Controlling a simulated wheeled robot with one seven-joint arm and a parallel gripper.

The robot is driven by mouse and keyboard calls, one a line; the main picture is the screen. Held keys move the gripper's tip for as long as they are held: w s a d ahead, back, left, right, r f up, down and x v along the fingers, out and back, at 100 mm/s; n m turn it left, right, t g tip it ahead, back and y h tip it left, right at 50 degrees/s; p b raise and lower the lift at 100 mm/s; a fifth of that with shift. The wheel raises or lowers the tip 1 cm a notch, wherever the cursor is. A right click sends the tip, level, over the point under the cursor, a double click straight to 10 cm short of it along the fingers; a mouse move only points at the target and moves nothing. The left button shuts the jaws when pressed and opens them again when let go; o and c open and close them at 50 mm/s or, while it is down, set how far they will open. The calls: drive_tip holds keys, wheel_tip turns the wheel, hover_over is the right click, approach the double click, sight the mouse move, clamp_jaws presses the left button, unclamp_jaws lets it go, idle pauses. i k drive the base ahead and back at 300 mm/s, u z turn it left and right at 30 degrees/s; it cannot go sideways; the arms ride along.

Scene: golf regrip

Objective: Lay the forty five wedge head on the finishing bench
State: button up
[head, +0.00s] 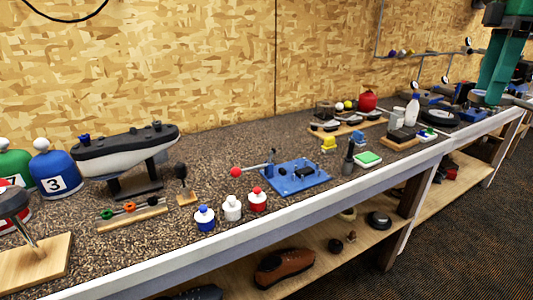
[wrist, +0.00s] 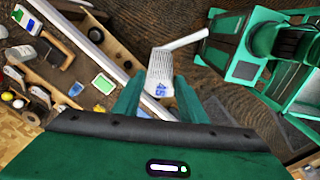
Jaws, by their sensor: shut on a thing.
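The forty five wedge head (wrist: 160,72) is a pale metal club head with a short hosel and a blue "45" on its face. It shows in the wrist view between the two green fingers of my gripper (wrist: 154,100), which is shut on it. The hosel points up and right in that picture. In the head view a long bench with a speckled brown top (head: 225,165) and a pale front edge runs along the wall. I cannot tell which part of it is the finishing bench. The wedge head is not clear in the head view.
A blue plate fixture (head: 295,177), small bottles (head: 232,208), a grey boat-shaped object (head: 125,150) and a wooden tray of club heads (head: 345,124) stand on the bench. A shelf below holds a brown shoe (head: 285,266). Bare bench top lies between the items.

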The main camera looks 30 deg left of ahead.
sight(230, 178)
drive_tip(key=u, duration=0.65)
drive_tip(key=i, duration=1.15)
drive_tip(key=u, duration=0.65)
